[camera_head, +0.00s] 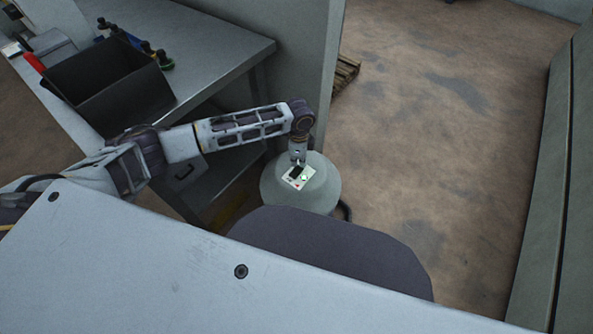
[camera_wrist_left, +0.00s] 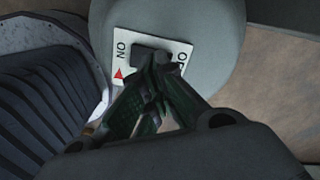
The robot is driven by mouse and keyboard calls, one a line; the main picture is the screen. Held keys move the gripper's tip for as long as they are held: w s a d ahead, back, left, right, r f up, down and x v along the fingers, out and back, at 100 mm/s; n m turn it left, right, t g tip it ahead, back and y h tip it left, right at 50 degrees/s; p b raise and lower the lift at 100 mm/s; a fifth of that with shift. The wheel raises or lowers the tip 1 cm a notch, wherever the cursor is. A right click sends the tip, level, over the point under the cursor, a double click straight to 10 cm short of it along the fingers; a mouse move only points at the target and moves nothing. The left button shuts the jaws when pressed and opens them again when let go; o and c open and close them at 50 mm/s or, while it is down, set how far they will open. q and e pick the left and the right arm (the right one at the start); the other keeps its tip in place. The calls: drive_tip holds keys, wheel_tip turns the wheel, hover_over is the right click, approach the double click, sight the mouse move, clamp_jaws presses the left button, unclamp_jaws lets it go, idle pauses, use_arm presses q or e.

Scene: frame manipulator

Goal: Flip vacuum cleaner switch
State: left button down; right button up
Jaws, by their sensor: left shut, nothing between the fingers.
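The vacuum cleaner is a grey-green round body (camera_head: 324,192) on the floor just beyond my own front. On its top is a white label plate with a black switch (camera_head: 297,171). In the left wrist view the plate (camera_wrist_left: 125,62) reads ON at left and OFF at right, with a red triangle under ON. The black switch (camera_wrist_left: 149,54) lies between the words. My left gripper (camera_wrist_left: 161,66) is shut and empty, its fingertips overlapping the switch's near edge. I cannot tell whether they touch it. In the head view my left gripper (camera_head: 298,163) is over the plate, partly hiding it.
A grey metal workbench (camera_head: 220,45) with a dark open box (camera_head: 120,90) stands at the left. A grey panel (camera_head: 310,60) rises behind the vacuum, and a tall cabinet (camera_head: 545,190) stands at the right. The brown floor (camera_head: 440,130) between them is clear.

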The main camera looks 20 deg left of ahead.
sight(298, 169)
use_arm(q)
drive_tip(key=shift+f+b, duration=0.35)
drive_tip(key=shift+f, duration=1.15)
use_arm(e)
drive_tip(key=shift+f, duration=0.35)
idle(1.6)
use_arm(q)
drive_tip(key=shift+s, duration=0.1)
use_arm(e)
drive_tip(key=shift+a+r, duration=0.1)
use_arm(q)
drive_tip(key=shift+f, duration=0.1)
drive_tip(key=shift+r+p, duration=0.25)
drive_tip(key=shift+p, duration=0.1)
drive_tip(key=shift+r+p, duration=1.05)
drive_tip(key=shift+p, duration=0.1)
drive_tip(key=shift+r+p, duration=0.4)
drive_tip(key=shift+p, duration=0.1)
drive_tip(key=shift+r+p, duration=0.8)
drive_tip(key=shift+p, duration=0.15)
drive_tip(key=shift+r+p, duration=1.1)
drive_tip(key=shift+p, duration=0.2)
use_arm(e)
drive_tip(key=s+d+f, duration=0.9)
drive_tip(key=s, duration=0.3)
drive_tip(key=shift+s+f+h, duration=0.15)
drive_tip(key=shift+f+h, duration=0.25)
